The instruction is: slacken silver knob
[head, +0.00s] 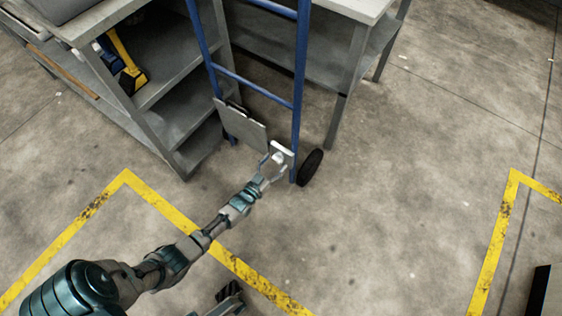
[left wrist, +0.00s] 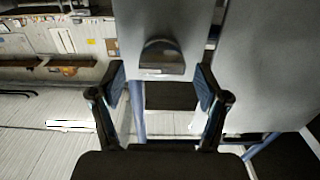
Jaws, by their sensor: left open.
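The silver knob (head: 278,157) is a small pale round piece on a light plate at the lower part of a blue hand truck. In the left wrist view the knob (left wrist: 162,57) looks like a rounded metal piece with a flat front, on a grey panel. My left gripper (head: 272,170) reaches the knob's area in the head view. Its two fingers (left wrist: 161,92) are open, one each side of and below the knob in the wrist picture, with a gap to it. A dark jointed part of mine (head: 230,298), perhaps my right gripper, shows at the bottom edge; its jaws are unclear.
The blue hand truck (head: 298,80) stands against a grey shelf bench (head: 165,125) with a yellow tool (head: 126,62) on it. A black wheel (head: 310,167) is right of my gripper. Yellow-lined concrete floor is open to the right. A black object (head: 540,293) is at lower right.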

